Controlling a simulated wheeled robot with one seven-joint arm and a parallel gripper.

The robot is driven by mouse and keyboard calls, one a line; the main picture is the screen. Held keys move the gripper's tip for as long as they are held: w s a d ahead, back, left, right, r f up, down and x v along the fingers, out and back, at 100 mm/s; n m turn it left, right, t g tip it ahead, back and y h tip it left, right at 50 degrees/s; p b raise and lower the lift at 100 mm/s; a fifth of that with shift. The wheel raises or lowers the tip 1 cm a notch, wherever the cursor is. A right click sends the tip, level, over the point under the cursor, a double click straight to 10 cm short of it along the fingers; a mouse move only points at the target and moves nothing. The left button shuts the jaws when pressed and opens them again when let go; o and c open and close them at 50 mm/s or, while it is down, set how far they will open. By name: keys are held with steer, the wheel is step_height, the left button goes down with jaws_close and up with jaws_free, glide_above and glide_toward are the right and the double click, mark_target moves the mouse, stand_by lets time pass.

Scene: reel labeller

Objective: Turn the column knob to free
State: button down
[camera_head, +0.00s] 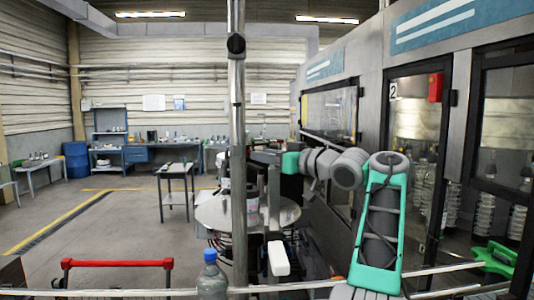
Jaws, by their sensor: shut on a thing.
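My grey and green arm reaches in from the right, and its end is at the dark labeller column (272,190) above the round steel table. My gripper (262,163) is small in the view, partly lost against the dark parts of the labeller. It is shut on a part there, apparently the column knob. The knob itself is hidden by the gripper and the dark parts, so its position cannot be read. A pale reel or roll (252,200) sits beside the column, partly behind the steel post.
An upright steel post (238,120) with a black fitting stands in front of the labeller. A bottle (211,278) and a red-topped barrier (117,263) are in the foreground. A glazed machine cabinet (415,100) lines the right. Open floor lies left.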

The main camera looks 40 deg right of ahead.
steer(key=shift+r, duration=0.25)
steer(key=c, duration=1.3)
jaws_free()
steer(key=o, duration=0.4)
steer(key=shift+f, duration=0.15)
steer(key=shift+c, duration=0.2)
